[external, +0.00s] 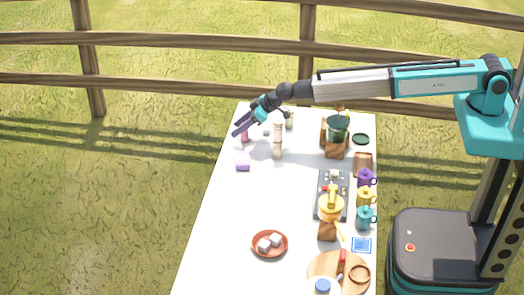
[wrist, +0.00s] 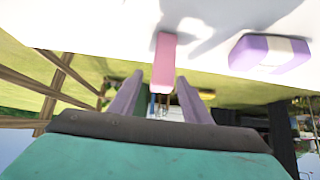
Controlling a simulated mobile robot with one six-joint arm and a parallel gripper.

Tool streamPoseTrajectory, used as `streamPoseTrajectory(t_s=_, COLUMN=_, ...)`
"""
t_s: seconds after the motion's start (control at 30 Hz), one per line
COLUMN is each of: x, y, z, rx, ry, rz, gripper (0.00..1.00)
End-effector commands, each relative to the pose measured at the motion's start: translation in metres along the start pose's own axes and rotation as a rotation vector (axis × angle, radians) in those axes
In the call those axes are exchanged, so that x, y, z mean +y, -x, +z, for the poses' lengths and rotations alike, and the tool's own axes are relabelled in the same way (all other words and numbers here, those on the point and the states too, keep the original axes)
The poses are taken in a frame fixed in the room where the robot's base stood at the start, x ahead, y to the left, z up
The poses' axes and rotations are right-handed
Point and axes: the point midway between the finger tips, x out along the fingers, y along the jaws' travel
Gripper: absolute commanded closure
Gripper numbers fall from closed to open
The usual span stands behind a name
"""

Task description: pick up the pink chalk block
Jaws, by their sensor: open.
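The pink chalk block (external: 245,137) stands on the far left part of the white table, partly hidden behind my gripper (external: 238,129). In the wrist view, the pink chalk block (wrist: 164,58) looks like a narrow upright bar. In that upside-down view my gripper (wrist: 161,82) is open, with one purple-grey finger on each side of the block's free end. A gap shows between each finger and the block. I cannot tell how far the block reaches in between the fingers.
A purple block (external: 243,166) with a pale band lies nearby, also in the wrist view (wrist: 252,52). Pale wooden pieces (external: 278,133) stand right of the gripper. Cups and a dark tray (external: 322,202) line the right side.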

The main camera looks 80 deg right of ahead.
Motion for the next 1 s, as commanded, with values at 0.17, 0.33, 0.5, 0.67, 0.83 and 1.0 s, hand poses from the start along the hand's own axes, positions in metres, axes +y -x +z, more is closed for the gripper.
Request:
streamPoseTrajectory(t_s=0.17, x=0.000, y=-0.015, z=-0.002, rx=-0.002, ry=0.000, rz=0.000, gripper=0.56)
streamPoseTrajectory(t_s=0.33, x=0.000, y=-0.025, z=-0.001, rx=-0.001, ry=0.000, rz=0.000, gripper=0.56)
streamPoseTrajectory(t_s=0.5, x=0.000, y=-0.028, z=0.001, rx=-0.001, ry=0.000, rz=0.000, gripper=0.56)
streamPoseTrajectory(t_s=0.67, x=0.000, y=-0.028, z=0.001, rx=0.000, ry=0.000, rz=0.000, gripper=0.56)
streamPoseTrajectory(t_s=0.83, x=0.000, y=-0.028, z=0.001, rx=0.000, ry=0.000, rz=0.000, gripper=0.56)
streamPoseTrajectory(t_s=1.0, x=0.000, y=-0.028, z=0.001, rx=0.000, ry=0.000, rz=0.000, gripper=0.60)
